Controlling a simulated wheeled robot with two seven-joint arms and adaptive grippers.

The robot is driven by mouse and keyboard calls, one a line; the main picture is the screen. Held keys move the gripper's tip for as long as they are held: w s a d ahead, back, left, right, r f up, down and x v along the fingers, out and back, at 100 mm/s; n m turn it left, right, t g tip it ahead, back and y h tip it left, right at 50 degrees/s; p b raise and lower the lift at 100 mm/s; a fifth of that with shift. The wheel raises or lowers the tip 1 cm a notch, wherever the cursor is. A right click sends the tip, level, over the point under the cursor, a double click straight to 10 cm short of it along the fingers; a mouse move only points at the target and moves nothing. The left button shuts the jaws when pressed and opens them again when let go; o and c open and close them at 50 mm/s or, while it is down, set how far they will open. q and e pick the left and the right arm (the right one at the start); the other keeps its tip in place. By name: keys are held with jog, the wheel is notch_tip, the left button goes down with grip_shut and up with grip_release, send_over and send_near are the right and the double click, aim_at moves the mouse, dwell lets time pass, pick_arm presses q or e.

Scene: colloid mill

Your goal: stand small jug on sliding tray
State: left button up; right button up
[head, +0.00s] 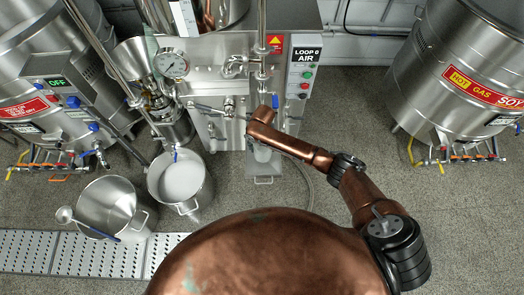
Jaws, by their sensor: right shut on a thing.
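My right arm reaches in from the right, and its gripper (261,143) is at the front of the mill, pointing down. It is shut on the small jug (262,154), a pale little vessel mostly hidden under the wrist. The jug shows just over the sliding tray (265,171), a small grey metal tray with a handle at its front, low on the mill's front. From above I cannot tell whether the jug touches the tray. My left gripper is not in view.
The mill's panel (306,75) and a pressure gauge (172,64) stand behind. A bucket of white liquid (180,181) and an empty steel pot (107,207) with a ladle are at left. A hose curves right of the tray. A large tank (465,70) stands right; floor between is clear.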

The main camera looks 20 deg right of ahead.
aim_at(263, 150)
notch_tip(263, 150, down, 3)
jog(key=shift+f+b, duration=0.2)
jog(key=shift+b, duration=0.25)
jog(key=shift+d, duration=0.1)
jog(key=o, duration=1.3)
jog(key=shift+r, duration=0.1)
notch_tip(263, 150, up, 8)
jog(key=shift+f+p, duration=0.25)
jog(key=shift+p, duration=1)
jog(key=shift+f, duration=0.1)
